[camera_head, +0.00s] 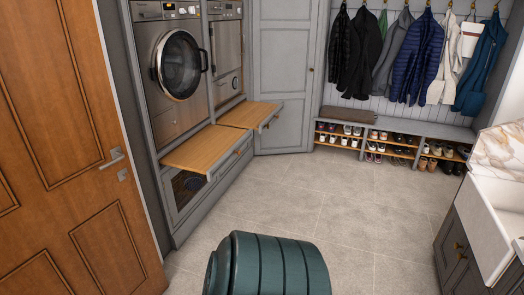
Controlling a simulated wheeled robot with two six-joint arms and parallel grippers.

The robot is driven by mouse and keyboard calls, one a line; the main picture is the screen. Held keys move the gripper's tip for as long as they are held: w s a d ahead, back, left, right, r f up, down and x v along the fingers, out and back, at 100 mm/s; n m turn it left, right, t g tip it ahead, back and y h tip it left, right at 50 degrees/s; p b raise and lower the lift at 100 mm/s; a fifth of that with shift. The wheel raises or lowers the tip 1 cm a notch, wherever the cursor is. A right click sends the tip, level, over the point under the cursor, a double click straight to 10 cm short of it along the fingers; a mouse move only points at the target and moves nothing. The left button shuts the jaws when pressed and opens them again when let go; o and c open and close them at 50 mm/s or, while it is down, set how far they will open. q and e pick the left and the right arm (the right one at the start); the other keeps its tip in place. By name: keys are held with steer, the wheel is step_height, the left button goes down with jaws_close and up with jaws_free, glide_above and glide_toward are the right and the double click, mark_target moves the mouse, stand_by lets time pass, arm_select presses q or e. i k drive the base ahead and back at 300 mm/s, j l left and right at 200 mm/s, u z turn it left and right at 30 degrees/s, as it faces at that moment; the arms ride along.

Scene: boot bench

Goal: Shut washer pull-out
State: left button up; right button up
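The washer (172,75), steel with a round glass door, stands in a tall grey cabinet at the left. Its pull-out (203,150), a wooden board with a grey front and a small brass handle, sticks out below it into the room. A second, similar pull-out (248,114) is also out, under the appliance (228,58) to the right of the washer. Neither of my grippers is in view.
A brown wooden door (75,120) stands close at the left. A bench (400,125) with shoes under it and hanging coats is at the back. A white sink (487,220) is at the right. The tiled floor (320,200) between is clear.

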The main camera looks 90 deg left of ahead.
mark_target(210, 150)
steer(key=u, duration=3)
steer(key=i+l+u, duration=0.15)
steer(key=i, duration=1.25)
